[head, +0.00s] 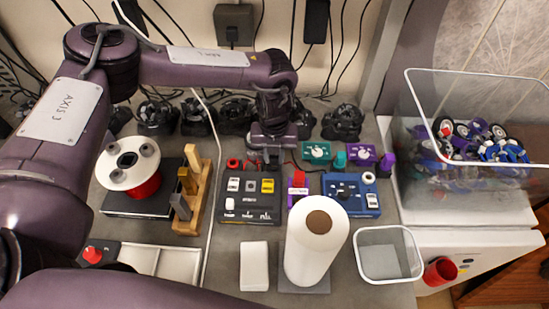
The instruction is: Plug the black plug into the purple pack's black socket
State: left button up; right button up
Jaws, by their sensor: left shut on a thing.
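My left gripper (268,158) reaches down from above, just behind the black control panel. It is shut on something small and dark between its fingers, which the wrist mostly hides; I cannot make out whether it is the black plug. A thin red lead runs from near the fingers to the right. A purple pack (298,194) with a pale label and a red part on top stands right of the black panel, a little right of and nearer than the gripper. I cannot make out its black socket. My right gripper is not in view.
The black panel (248,217) and blue panel (365,204) flank the purple pack. A white roll (316,245) stands close in front. Teal (316,150) and purple (360,154) boxes lie behind right. A wooden stand (194,205), white-flanged spool (128,165) and white-rimmed bin (388,231) stand around.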

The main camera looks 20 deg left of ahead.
pick_arm(q)
jog(key=shift+r+p, duration=0.7)
jog(key=shift+r, duration=0.3)
jog(key=shift+r+p, duration=1.3)
jog(key=shift+r, duration=0.35)
